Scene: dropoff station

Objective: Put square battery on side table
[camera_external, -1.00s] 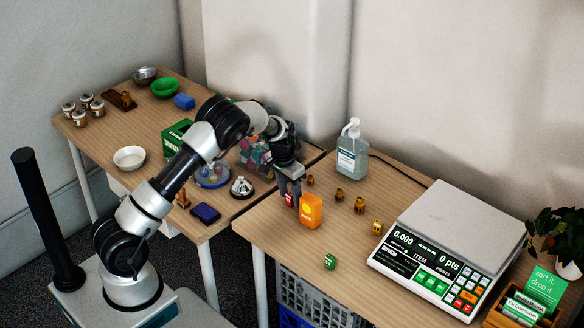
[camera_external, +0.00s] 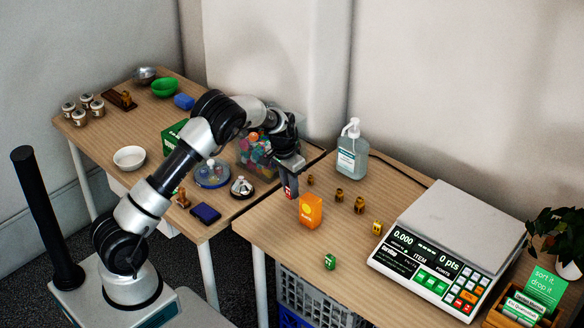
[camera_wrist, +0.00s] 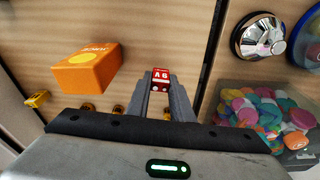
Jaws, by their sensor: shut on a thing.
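My gripper (camera_external: 290,186) is shut on a small red square block (camera_external: 289,193) and holds it above the near-left part of the right table (camera_external: 262,225). In the wrist view the red block (camera_wrist: 160,76) shows white "A 6" lettering between the fingertips of my gripper (camera_wrist: 165,88). No label names it a battery, so I cannot tell for sure that it is the square battery. The left table (camera_external: 150,110) adjoins the right one; I cannot tell which is the side table.
An orange box (camera_external: 311,210) stands just right of the held block. Several small gold pieces, a green cube (camera_external: 329,262), a sanitizer bottle (camera_external: 352,150) and a scale (camera_external: 450,240) are on the right table. A silver bell (camera_external: 242,187) and a clear bin (camera_external: 250,160) stand left.

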